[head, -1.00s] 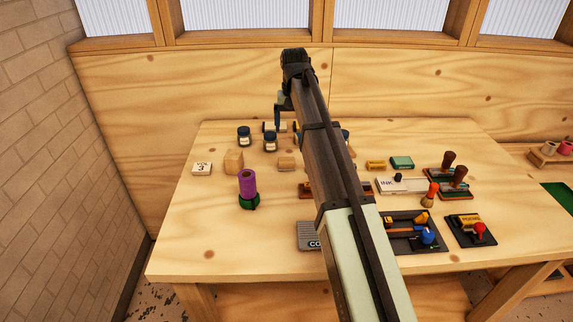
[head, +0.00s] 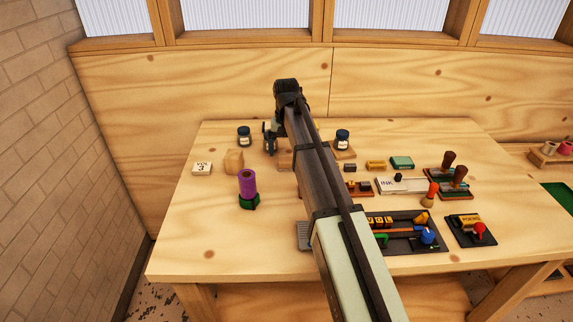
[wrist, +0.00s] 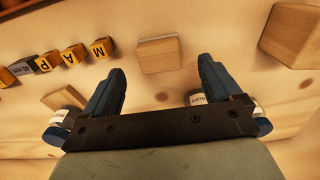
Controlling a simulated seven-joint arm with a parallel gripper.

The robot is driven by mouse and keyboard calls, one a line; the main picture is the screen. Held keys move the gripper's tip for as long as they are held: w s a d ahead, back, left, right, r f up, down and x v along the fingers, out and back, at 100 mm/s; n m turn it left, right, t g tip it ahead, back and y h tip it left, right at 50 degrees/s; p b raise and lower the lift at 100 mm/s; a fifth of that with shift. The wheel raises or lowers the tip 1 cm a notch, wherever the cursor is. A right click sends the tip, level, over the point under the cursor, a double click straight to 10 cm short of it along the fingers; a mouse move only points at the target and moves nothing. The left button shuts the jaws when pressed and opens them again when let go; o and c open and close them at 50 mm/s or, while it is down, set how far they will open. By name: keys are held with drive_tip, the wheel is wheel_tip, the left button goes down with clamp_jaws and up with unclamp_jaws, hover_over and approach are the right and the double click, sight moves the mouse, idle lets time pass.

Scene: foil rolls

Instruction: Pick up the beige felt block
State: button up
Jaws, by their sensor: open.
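The beige felt block (wrist: 157,55) is a small, flat, light tan block lying on the table. In the wrist view it sits just past my fingertips, in line with the gap between them. In the head view my arm covers most of the block (head: 284,160), leaving only its left part showing. My gripper (wrist: 161,70) is open and empty, with one dark blue finger on each side. In the head view my gripper (head: 270,148) is near the block's far left, partly hidden by its own arm.
A larger tan block (head: 234,161) stands left of the felt block. Lettered cubes (wrist: 70,56) sit on its other side. Ink jars (head: 244,136) stand at the back. A purple roll (head: 247,183) is nearer the front. The table's front left is clear.

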sight(286, 160)
drive_tip(key=shift+f, duration=2.55)
drive_tip(key=shift+c, duration=0.4)
drive_tip(key=c, duration=1)
drive_tip(key=shift+r, duration=0.15)
